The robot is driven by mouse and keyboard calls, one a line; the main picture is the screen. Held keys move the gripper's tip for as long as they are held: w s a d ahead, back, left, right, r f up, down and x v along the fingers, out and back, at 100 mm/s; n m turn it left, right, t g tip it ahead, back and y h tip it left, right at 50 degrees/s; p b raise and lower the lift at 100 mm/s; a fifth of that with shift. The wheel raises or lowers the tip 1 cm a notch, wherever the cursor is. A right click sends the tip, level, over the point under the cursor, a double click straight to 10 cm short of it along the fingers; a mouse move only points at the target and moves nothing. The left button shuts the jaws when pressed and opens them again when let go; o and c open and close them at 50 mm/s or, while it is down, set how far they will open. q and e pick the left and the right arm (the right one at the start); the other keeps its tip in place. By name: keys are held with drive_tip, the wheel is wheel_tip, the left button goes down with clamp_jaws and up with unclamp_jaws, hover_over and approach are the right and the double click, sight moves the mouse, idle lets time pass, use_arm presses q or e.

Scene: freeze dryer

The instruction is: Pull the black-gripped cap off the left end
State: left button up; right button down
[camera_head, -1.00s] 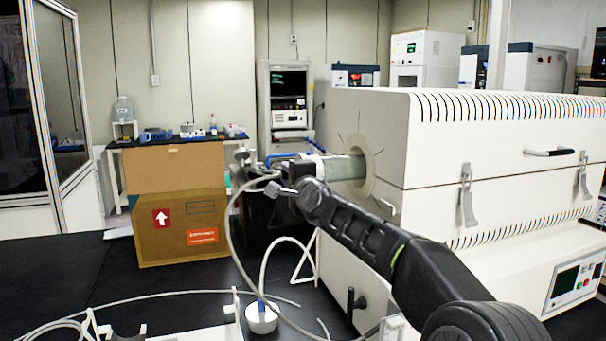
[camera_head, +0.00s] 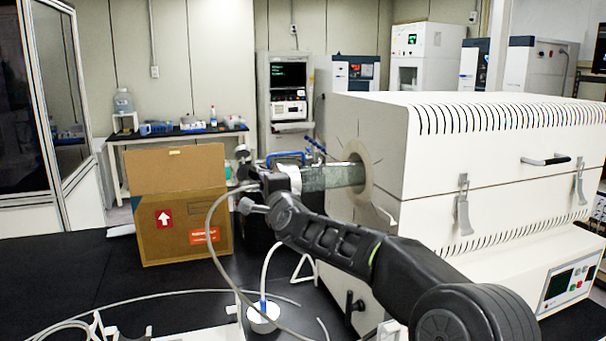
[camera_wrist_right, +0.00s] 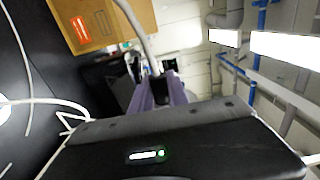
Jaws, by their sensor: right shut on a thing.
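The grey-green tube (camera_head: 335,176) sticks out of the left face of the white furnace (camera_head: 375,125). A pale metal collar (camera_head: 291,178) sits around it near its left end. My right gripper (camera_head: 264,184) is at that end, shut on the black-gripped cap, which is mostly hidden by the gripper. A grey hose (camera_head: 212,215) runs from the cap and hangs down. In the right wrist view, the purple-grey fingers (camera_wrist_right: 166,92) close around a small dark part with the hose (camera_wrist_right: 132,18) leading from it. Whether the cap is apart from the tube is unclear. My left gripper is out of view.
A cardboard box (camera_head: 180,215) stands to the left on the black tabletop (camera_head: 70,285). A small round white vessel (camera_head: 263,318) with a hose and white stands (camera_head: 110,330) lie in front. A back bench (camera_head: 115,139) holds bottles and small items. The tabletop at far left is clear.

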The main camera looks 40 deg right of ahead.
drive_tip(key=shift+w+a+r+p, duration=0.1)
drive_tip(key=shift+w+a+p, duration=0.1)
drive_tip(key=shift+a, duration=0.2)
drive_tip(key=shift+w+a+p, duration=0.1)
drive_tip(key=shift+a+p, duration=0.1)
drive_tip(key=shift+a, duration=0.15)
drive_tip(key=shift+s, duration=0.1)
drive_tip(key=s+a, duration=0.4)
drive_tip(key=shift+s+a, duration=0.35)
drive_tip(key=shift+a, duration=0.05)
idle(0.3)
